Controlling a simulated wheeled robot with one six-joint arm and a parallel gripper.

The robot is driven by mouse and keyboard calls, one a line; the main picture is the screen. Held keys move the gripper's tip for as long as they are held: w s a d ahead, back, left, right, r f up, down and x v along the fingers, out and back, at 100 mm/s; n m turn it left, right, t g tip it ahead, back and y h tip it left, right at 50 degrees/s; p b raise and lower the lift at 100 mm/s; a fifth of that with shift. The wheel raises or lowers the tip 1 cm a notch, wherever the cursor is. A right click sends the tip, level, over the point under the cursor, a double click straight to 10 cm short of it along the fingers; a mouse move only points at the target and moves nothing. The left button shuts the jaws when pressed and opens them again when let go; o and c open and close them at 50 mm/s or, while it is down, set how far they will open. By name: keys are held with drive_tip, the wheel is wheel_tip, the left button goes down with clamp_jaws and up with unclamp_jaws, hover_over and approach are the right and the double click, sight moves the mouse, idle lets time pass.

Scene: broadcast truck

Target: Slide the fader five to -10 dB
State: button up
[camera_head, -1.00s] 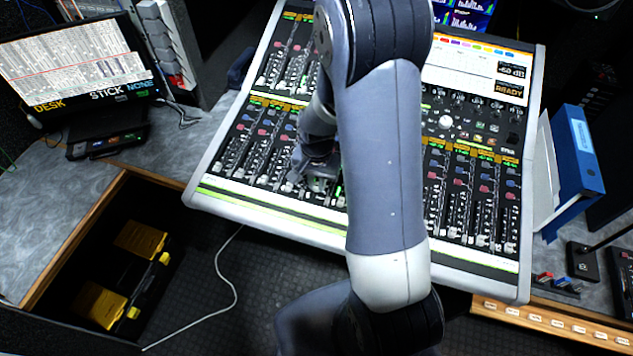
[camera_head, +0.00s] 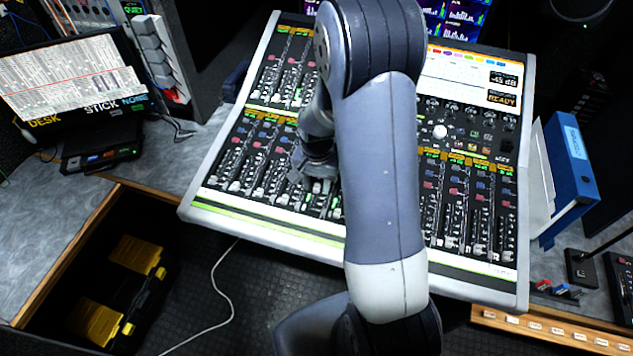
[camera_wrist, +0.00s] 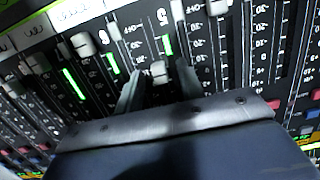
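The mixing console (camera_head: 275,226) fills the middle of the head view. My gripper (camera_head: 318,180) is low over its lower fader rows, and my arm hides part of the desk. In the wrist view my gripper's two fingers (camera_wrist: 160,78) are apart, one on each side of a light fader cap (camera_wrist: 160,71). This is fader five, in line with the "5" label (camera_wrist: 162,17). Narrow gaps show between cap and fingers. A green meter (camera_wrist: 167,44) is lit beside the slot. The console readout (camera_head: 505,79) appears to read -45 dB, with READY below.
Neighbouring fader caps (camera_wrist: 83,43) stand close on both sides of the gripper. An open bin with yellow-and-black cases (camera_head: 137,252) is lower left.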

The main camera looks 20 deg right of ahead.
sight(316, 187)
drive_tip(key=shift+r, duration=0.1)
wheel_tip(316, 187, up, 11)
drive_tip(key=shift+f+b, duration=0.2)
drive_tip(key=shift+b, duration=0.15)
idle(0.5)
wheel_tip(316, 187, down, 10)
drive_tip(key=shift+f+p, duration=0.2)
drive_tip(key=shift+p, duration=0.2)
drive_tip(key=shift+s+a+f, duration=0.15)
drive_tip(key=shift+s+f, duration=0.05)
drive_tip(key=shift+f, duration=0.05)
drive_tip(key=shift+s+a+f, duration=0.1)
drive_tip(key=shift+s+a, duration=0.3)
drive_tip(key=shift+s, duration=0.15)
